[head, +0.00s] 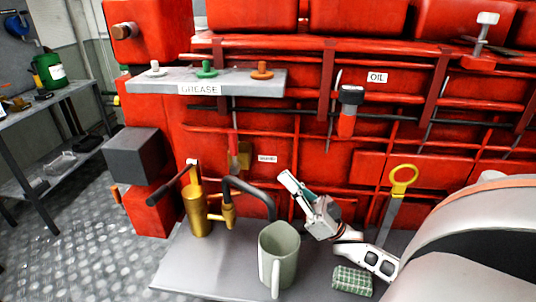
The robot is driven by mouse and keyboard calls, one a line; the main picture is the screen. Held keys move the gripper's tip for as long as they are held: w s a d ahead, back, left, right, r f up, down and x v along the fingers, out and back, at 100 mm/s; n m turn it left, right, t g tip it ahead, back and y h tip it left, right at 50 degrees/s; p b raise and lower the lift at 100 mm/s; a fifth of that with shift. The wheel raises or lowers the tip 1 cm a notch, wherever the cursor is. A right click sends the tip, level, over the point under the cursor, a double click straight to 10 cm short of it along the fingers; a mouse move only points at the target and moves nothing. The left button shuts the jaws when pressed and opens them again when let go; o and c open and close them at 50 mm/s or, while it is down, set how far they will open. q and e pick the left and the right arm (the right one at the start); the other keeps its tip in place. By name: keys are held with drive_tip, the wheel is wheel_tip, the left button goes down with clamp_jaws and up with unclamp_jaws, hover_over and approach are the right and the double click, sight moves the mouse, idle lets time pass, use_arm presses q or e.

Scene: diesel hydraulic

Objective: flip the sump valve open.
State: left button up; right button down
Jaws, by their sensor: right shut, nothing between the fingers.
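A brass valve (243,157) with a red lever (234,143) sits on the front of the red engine block (330,150), left of a small white label (267,158) that is too small to read; I take it for the sump valve. The lever stands roughly upright. My right gripper (285,179) comes in from the lower right. Its fingers are shut and empty, pointing up and left, to the right of and below the valve, apart from it. My left gripper is not in view.
A brass hand pump (198,210) with a dark curved hose (250,187) stands below the valve. A grey-green jug (279,252), a checked cloth (352,280) and a yellow-ringed dipstick (403,181) are near my right arm. A GREASE shelf (240,80) overhangs above.

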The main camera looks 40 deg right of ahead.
sight(235, 146)
use_arm(q)
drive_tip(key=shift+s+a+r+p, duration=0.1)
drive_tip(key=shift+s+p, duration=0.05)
drive_tip(key=shift+p, duration=0.35)
use_arm(e)
drive_tip(key=w+a+f+x, duration=0.1)
drive_tip(key=f+x, duration=0.1)
drive_tip(key=x, duration=1)
drive_tip(key=shift+w, duration=0.35)
drive_tip(key=shift+r, duration=0.1)
